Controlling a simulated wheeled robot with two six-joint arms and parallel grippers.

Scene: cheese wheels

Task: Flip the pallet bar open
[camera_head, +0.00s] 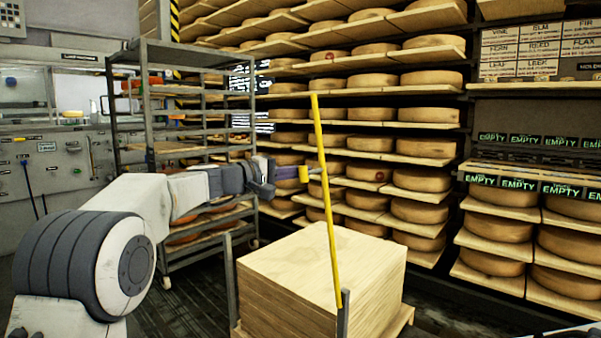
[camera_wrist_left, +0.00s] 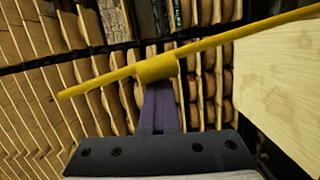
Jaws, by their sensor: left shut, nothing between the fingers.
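The yellow pallet bar (camera_head: 327,215) stands nearly upright, leaning slightly left, its lower end at a grey post (camera_head: 343,312) at the pallet stack's front right corner. A short yellow grip (camera_head: 304,174) sticks out from its middle toward my left gripper (camera_head: 290,173). The left gripper's purple fingers are shut with nothing between them, their tips at or against the grip; I cannot tell if they touch. In the left wrist view the bar (camera_wrist_left: 245,33) crosses above the closed fingers (camera_wrist_left: 158,105), with the grip (camera_wrist_left: 157,68) at their tips. My right gripper is not in view.
A stack of wooden boards (camera_head: 320,262) sits on the pallet, with another grey post (camera_head: 230,280) at its left. A metal rack (camera_head: 147,125) stands behind my left arm. Shelves of cheese wheels (camera_head: 425,180) fill the back.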

